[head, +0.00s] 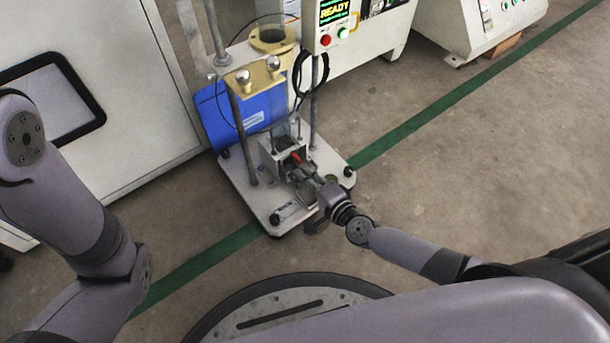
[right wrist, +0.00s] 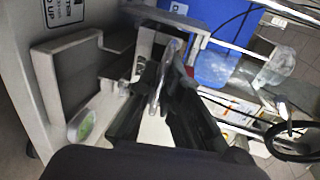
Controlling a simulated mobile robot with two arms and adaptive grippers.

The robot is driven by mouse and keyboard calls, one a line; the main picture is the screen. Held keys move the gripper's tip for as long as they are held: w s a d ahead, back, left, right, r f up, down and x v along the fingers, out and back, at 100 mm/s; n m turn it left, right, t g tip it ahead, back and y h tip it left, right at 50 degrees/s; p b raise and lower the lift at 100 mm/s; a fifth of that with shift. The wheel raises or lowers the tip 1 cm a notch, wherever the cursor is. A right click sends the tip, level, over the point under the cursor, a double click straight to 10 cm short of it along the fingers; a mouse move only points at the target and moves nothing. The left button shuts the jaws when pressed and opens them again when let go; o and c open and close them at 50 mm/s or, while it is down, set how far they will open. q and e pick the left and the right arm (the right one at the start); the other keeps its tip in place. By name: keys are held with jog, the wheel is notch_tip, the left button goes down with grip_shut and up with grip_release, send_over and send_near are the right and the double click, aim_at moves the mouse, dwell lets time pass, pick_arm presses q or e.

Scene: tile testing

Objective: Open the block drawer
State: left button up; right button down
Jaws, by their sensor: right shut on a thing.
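The block drawer (head: 283,146) is a small grey metal housing on the base plate of the test machine, in the middle of the head view. My right gripper (head: 299,170) is at its front, with a small red part beside the fingers. In the right wrist view, the dark fingers (right wrist: 170,100) are closed around a thin metal handle (right wrist: 157,90) in front of the grey metal frame. The fingers hide part of the drawer, and I cannot tell how far it is open. My left arm shows at the left of the head view, but its gripper is out of the picture.
A blue container (head: 238,112) and upright metal rods stand behind the drawer. The pale base plate (head: 245,196) carries a round green level. A white cabinet (head: 95,95) is at left, and a control box (head: 333,28) at the back.

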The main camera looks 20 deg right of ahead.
jog(key=f+v, duration=0.2)
jog(key=v, duration=0.9)
jog(key=shift+s+f+p, duration=0.2)
jog(key=shift+s+p, duration=0.2)
jog(key=c, duration=2)
grip_release()
jog(key=shift+c, duration=0.2)
jog(key=shift+d, duration=0.1)
